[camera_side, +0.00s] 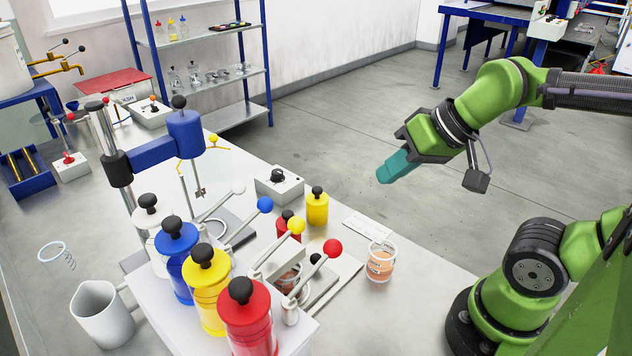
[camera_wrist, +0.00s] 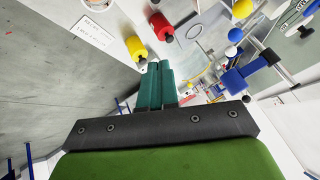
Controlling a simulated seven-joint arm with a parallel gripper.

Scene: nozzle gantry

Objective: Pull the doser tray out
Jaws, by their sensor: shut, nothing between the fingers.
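The doser (camera_side: 180,320) is a white block at the front of the bench. It carries white, blue, yellow and red bottles and levers with coloured knobs. A clear cup (camera_side: 288,275) shows partly behind the levers there. My gripper (camera_side: 383,179) is shut and empty, in the air right of the bench and well apart from the doser. Its teal fingers also show in the wrist view (camera_wrist: 157,66).
A clear cup with orange contents (camera_side: 380,264) stands at the bench's right edge, near a white label card (camera_side: 369,226). Small yellow (camera_side: 317,208) and red (camera_side: 284,222) bottles and a grey knob box (camera_side: 279,187) stand behind. The air around my gripper is clear.

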